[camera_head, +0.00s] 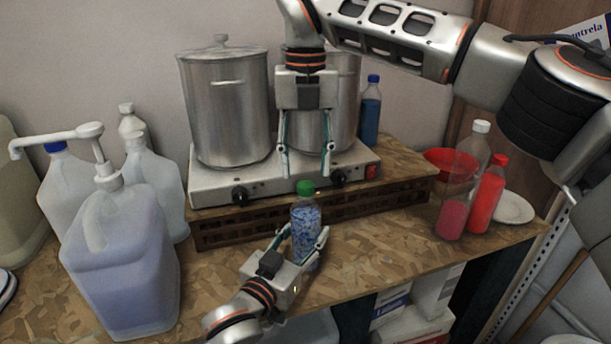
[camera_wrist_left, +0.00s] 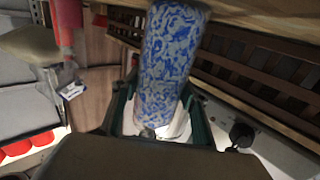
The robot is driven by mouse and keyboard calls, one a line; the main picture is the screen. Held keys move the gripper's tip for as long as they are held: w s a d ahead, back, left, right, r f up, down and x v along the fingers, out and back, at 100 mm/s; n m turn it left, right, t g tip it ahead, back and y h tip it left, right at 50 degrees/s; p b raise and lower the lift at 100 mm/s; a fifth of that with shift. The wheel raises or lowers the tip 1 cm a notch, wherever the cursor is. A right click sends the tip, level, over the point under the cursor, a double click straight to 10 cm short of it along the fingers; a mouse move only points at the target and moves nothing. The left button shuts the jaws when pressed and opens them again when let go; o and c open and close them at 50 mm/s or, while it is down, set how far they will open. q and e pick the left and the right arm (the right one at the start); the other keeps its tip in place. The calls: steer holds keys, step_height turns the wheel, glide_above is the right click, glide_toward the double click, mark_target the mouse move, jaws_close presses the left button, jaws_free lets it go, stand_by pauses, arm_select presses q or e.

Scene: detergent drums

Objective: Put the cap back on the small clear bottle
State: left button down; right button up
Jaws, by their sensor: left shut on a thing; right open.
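The small clear bottle (camera_head: 305,222), filled with blue and white specks, stands upright at the front of the wooden table. A green cap (camera_head: 306,187) sits on its top; how tightly it is seated cannot be told. My left gripper (camera_head: 306,236) is shut around the bottle's body. The speckled bottle (camera_wrist_left: 172,50) also fills the middle of the left wrist view, between my left fingers; its cap is out of that view. My right gripper (camera_head: 305,165) points down above the cap, its fingers open and apart, with nothing between them.
Behind stands a hot plate (camera_head: 215,187) with a steel pot (camera_head: 225,110) on a wooden crate. A large pump jug (camera_head: 120,255) is at left. A blue bottle (camera_head: 371,112), a red bottle (camera_head: 487,197) and a red bowl (camera_head: 440,160) are at right.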

step_height(320, 180, up, 8)
steer(key=shift+r, duration=0.1)
stand_by(0.4)
arm_select(q)
steer(key=c, duration=1.1)
jaws_free()
steer(key=shift+o, duration=0.2)
steer(key=v, duration=1.2)
